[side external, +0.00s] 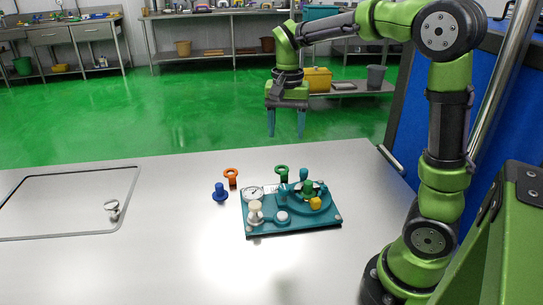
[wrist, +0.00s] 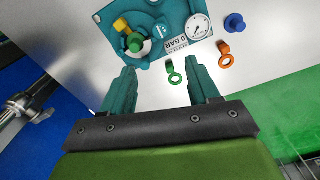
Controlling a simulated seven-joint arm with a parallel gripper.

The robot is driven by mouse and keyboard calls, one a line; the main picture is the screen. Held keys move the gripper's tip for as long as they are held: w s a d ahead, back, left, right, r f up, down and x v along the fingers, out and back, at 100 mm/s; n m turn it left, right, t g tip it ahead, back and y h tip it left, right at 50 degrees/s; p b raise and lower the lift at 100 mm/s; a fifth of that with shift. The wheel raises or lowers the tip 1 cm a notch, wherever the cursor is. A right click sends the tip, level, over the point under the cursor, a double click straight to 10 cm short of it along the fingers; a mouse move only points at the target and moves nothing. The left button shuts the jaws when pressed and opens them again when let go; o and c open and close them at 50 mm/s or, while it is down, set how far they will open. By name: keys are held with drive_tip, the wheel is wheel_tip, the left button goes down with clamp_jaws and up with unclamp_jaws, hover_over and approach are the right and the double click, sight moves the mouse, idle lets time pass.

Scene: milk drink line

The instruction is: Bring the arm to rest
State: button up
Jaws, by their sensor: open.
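My gripper (side external: 286,122) is raised well above the table at its far side. Its two teal fingers point down, stand apart and hold nothing. My green arm bends over from the right of the side view. The teal valve board (side external: 290,228) lies on the table below and nearer the camera, apart from the gripper. It carries a white gauge (side external: 254,192), a yellow part (side external: 315,203) and a green knob (wrist: 134,43). The gauge label reads "0 BAR".
A small silver knob (side external: 112,209) sits on an outlined panel (side external: 60,205) at left. A blue partition (side external: 490,100) stands at right. The table's front middle is clear.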

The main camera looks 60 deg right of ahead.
drive_tip(key=s+a+r+n+t+y, duration=0.1)
drive_tip(key=s+a+n+t+y, duration=0.1)
drive_tip(key=s+a+n+t, duration=0.5)
drive_tip(key=s+a+n, duration=0.1)
drive_tip(key=s+a, duration=0.4)
drive_tip(key=shift+r, duration=0.3)
idle(0.3)
